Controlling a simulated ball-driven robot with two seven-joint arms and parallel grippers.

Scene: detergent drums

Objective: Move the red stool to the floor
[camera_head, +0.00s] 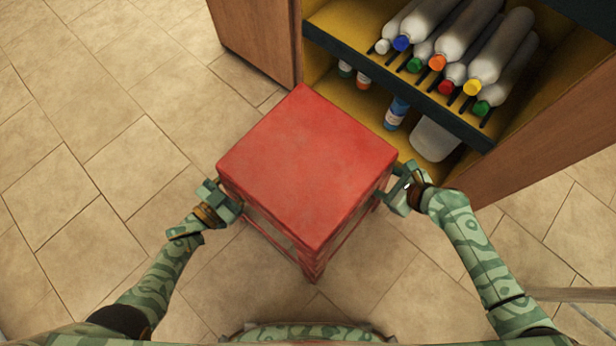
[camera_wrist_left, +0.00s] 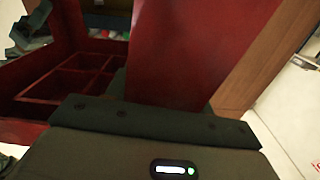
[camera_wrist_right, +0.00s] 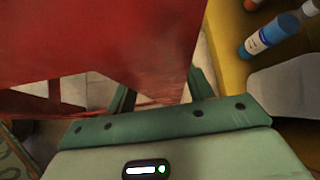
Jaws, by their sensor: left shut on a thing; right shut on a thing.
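The red stool (camera_head: 308,160) is in the middle of the head view, seen from above, with its square seat up and its legs below. My left gripper (camera_head: 221,198) is shut on the stool at its left corner. My right gripper (camera_head: 394,186) is shut on the stool at its right corner. The stool fills much of the left wrist view (camera_wrist_left: 185,45) and of the right wrist view (camera_wrist_right: 100,45). The fingertips are partly hidden behind the stool. Whether its feet touch the tiled floor (camera_head: 130,165) cannot be told.
A wooden shelf unit (camera_head: 262,38) with yellow shelves stands just beyond and right of the stool. Several grey bottles with coloured caps (camera_head: 455,55) lie on its upper shelf. A blue bottle (camera_head: 396,113) and a white container (camera_head: 436,138) are lower down. Bare floor is free at left.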

